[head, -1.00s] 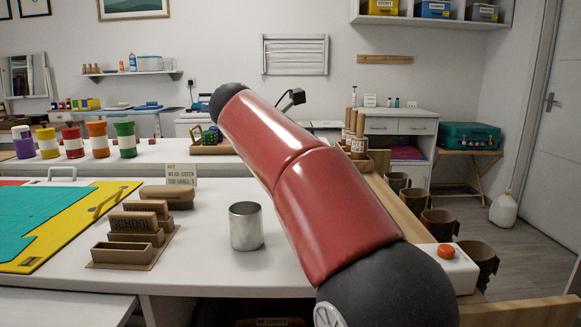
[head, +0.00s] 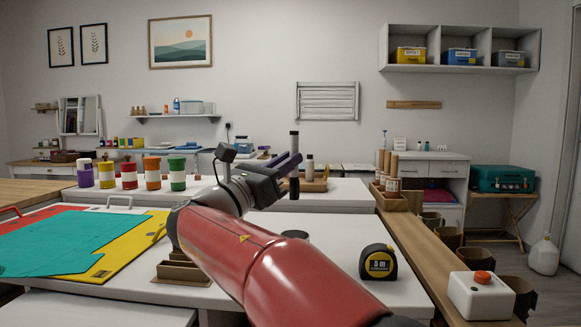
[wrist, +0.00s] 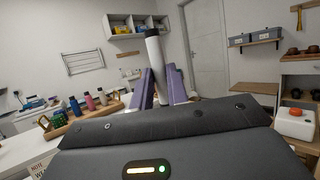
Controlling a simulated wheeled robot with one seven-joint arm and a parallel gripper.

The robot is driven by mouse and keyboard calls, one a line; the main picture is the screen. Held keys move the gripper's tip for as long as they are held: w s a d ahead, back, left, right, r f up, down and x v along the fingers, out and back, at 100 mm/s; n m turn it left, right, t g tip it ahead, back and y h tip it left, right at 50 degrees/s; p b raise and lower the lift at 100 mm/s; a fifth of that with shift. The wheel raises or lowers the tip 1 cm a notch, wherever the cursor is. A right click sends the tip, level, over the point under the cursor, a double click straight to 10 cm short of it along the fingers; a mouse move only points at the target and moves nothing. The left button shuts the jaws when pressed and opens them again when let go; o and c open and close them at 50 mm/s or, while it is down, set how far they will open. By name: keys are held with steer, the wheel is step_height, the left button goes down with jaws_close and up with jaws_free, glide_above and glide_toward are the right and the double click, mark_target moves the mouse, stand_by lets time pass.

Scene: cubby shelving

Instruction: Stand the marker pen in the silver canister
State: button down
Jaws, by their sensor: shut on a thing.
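My gripper (head: 285,165) is raised above the white worktop, with purple fingers shut on the marker pen (head: 294,142). The pen stands roughly upright, its dark end above the fingers and another dark part below them in the head view. In the wrist view the pen (wrist: 154,62) shows a white body and black cap between the purple fingers (wrist: 160,88), leaning slightly.
A yellow and black tape measure (head: 378,262) sits on the worktop right of my arm. A brown stamp holder (head: 182,272) is partly hidden at left. A green and yellow mat (head: 80,240) lies further left. A white box with an orange button (head: 482,294) is at front right.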

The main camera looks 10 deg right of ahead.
step_height(320, 180, down, 12)
steer(key=b, duration=0.8)
steer(key=shift+r, duration=0.2)
stand_by(0.3)
steer(key=c, duration=1.3)
jaws_free()
step_height(320, 180, up, 20)
steer(key=p, duration=0.5)
steer(key=shift+p, duration=0.35)
